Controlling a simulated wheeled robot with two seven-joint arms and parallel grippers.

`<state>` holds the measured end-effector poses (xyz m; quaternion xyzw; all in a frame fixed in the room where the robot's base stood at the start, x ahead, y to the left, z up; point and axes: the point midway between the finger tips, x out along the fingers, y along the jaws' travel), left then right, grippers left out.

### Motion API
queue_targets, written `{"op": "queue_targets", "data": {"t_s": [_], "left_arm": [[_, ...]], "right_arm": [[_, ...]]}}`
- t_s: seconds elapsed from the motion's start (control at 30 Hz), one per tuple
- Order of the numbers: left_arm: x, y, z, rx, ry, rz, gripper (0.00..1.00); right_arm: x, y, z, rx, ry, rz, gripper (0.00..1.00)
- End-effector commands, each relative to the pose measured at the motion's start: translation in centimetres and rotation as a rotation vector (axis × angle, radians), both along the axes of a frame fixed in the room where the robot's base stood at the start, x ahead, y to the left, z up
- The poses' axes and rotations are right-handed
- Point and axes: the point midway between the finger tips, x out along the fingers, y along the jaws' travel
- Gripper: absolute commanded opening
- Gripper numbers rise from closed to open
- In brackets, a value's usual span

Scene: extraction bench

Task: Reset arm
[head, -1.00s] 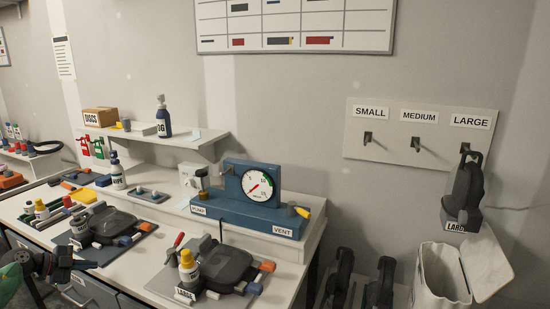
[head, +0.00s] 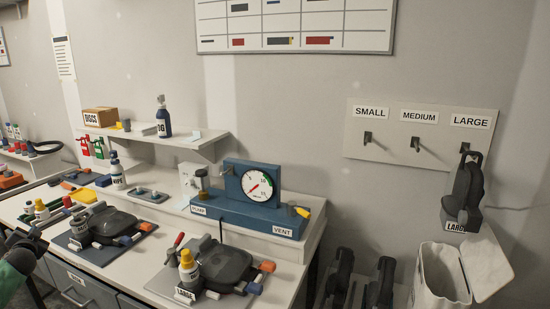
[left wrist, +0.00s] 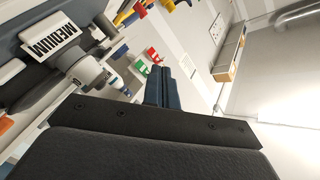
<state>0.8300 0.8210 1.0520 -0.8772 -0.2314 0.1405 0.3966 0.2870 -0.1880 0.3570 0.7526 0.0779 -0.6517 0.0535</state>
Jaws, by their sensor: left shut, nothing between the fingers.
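My left gripper shows in the left wrist view (left wrist: 160,87) with its two fingers together and nothing between them. In the head view my left arm (head: 20,262) is only partly in the picture, at the lower left edge, beside the front of the bench (head: 165,278). In the left wrist view a MEDIUM label (left wrist: 50,37) and a white bottle (left wrist: 90,72) are left of the fingers, apart from them. My right gripper is not in view.
The pressure gauge unit (head: 250,212) stands on the bench. An open white bin (head: 440,275) stands at the lower right.

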Motion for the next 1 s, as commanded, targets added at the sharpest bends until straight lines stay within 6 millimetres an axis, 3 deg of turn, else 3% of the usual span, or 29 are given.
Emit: {"op": "queue_targets", "data": {"t_s": [0.2, 0.5, 0.77, 1.0], "left_arm": [[-2.1, 2.0, -3.4, -0.075, 0.167, 0.145, 0.00], [-4.6, 2.7, -7.0, -0.157, 0.370, 0.246, 0.00], [-5.5, -0.6, -13.4, -0.194, 0.425, 0.219, 0.00], [-7.3, -5.0, -21.1, -0.243, 0.494, 0.190, 0.00]], "right_arm": [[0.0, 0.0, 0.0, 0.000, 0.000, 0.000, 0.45], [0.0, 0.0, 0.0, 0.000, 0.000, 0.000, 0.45], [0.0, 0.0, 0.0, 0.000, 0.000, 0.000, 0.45], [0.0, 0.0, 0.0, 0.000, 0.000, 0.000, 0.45]]}}
